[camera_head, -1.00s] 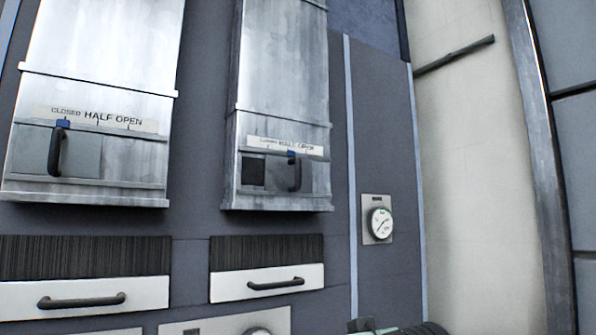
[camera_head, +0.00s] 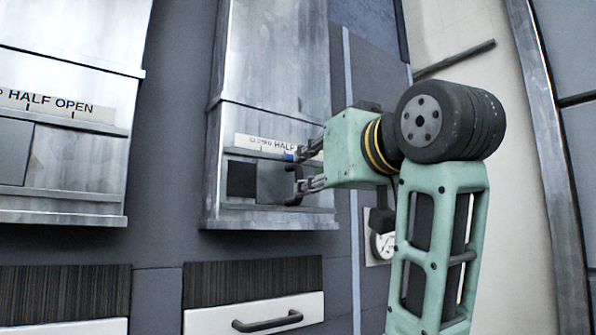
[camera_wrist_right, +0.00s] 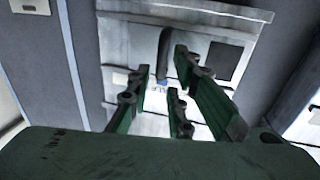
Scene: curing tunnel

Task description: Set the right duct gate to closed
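The right duct gate (camera_head: 271,186) is a grey sliding plate low on the right metal duct. A dark square opening (camera_head: 241,179) shows to its left. Its black handle (camera_head: 296,178) is partly covered by my gripper; the blue pointer (camera_head: 289,157) is near the middle of the label strip (camera_head: 254,141), by HALF. My right gripper (camera_head: 311,168) is open at the handle, one finger above and one below. In the right wrist view, the handle (camera_wrist_right: 164,48) shows between the spread fingers (camera_wrist_right: 158,78); I cannot tell whether they touch it. My left gripper is out of view.
The left duct (camera_head: 65,165) stands at the left with its own HALF OPEN label. A drawer front with a black handle (camera_head: 267,321) sits below the right duct. A round gauge (camera_head: 383,246) is partly hidden behind my right arm.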

